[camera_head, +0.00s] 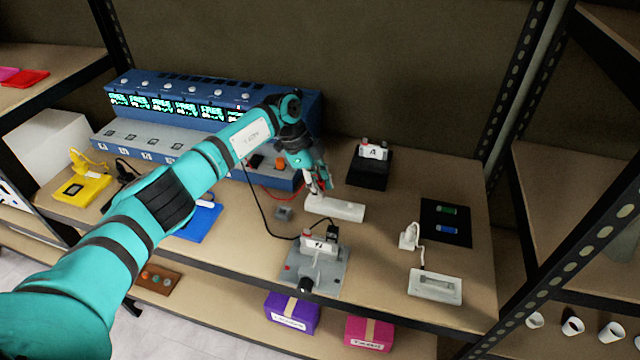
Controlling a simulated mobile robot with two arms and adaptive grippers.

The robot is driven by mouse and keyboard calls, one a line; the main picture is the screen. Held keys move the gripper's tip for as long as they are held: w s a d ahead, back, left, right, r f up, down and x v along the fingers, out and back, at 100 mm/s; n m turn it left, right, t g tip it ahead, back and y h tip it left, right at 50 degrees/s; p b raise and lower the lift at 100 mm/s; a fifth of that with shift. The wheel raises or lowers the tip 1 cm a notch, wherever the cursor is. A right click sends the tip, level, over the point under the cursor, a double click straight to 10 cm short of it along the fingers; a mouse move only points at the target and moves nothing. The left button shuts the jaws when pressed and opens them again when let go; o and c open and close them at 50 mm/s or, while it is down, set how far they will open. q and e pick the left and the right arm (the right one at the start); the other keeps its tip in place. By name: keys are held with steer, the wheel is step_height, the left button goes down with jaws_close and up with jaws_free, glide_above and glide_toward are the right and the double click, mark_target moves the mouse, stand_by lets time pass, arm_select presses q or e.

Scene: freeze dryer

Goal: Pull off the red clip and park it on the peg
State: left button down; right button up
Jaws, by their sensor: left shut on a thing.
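My left arm reaches in from the left, and my left gripper (318,184) is over the table's middle, just above a white bar-shaped block (346,209). It is shut on the red clip (325,182), which shows only as a little red at the fingers. A red lead (283,194) runs from there towards the blue machine. A black clip (332,233) sits on the grey fixture (319,268), with a black lead running from it. I cannot clearly make out the peg; a small grey block (283,213) stands left of the white block. My right gripper is out of view.
A blue machine (220,95) with several lit displays stands behind my arm. A black box marked A (370,168) is behind the white block. A black mat (446,222), a white plug (409,237) and a white power strip (435,286) lie right. Shelf posts bound the table.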

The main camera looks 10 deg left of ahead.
arm_select(q)
steer(key=shift+f+b, duration=0.6)
steer(key=shift+f, duration=0.65)
stand_by(0.4)
steer(key=c, duration=1.2)
jaws_free()
steer(key=shift+o, duration=0.2)
